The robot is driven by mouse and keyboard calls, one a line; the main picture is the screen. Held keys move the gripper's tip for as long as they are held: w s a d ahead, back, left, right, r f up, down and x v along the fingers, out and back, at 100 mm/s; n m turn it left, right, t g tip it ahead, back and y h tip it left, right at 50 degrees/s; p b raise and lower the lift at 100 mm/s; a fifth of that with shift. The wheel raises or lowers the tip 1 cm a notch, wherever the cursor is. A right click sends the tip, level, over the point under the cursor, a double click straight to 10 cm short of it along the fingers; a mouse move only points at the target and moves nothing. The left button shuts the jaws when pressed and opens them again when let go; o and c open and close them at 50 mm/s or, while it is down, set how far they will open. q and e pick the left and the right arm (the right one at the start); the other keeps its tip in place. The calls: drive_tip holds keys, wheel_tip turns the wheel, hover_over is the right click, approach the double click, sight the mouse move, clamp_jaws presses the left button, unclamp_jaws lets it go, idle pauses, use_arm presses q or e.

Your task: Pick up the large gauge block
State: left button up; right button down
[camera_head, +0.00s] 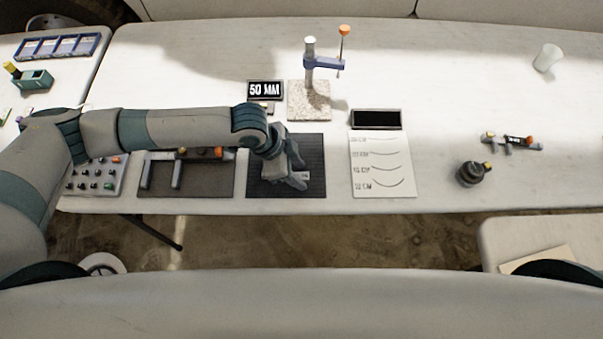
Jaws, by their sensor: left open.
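My left arm reaches in from the left, and its gripper (296,178) points down over a black mat (312,150) near the table's front edge. The gripper is open. A small light metallic piece (304,175) shows at the fingertips on the mat; it may be the large gauge block, but the fingers partly hide it. I cannot tell whether the fingers touch it. A black display (265,89) reading "50 MM" stands behind the mat. My right gripper is out of view.
A blue stand with an orange knob rises from a granite base (309,112) behind the mat. A marked white sheet (381,180) lies to the right. A dark tray (212,185) with a caliper-like tool is at left. The table's right part is mostly clear around a dark round object (471,176).

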use_arm(q)
drive_tip(key=shift+d+f, duration=0.1)
drive_tip(key=shift+f, duration=0.2)
clamp_jaws()
drive_tip(key=shift+r, duration=0.1)
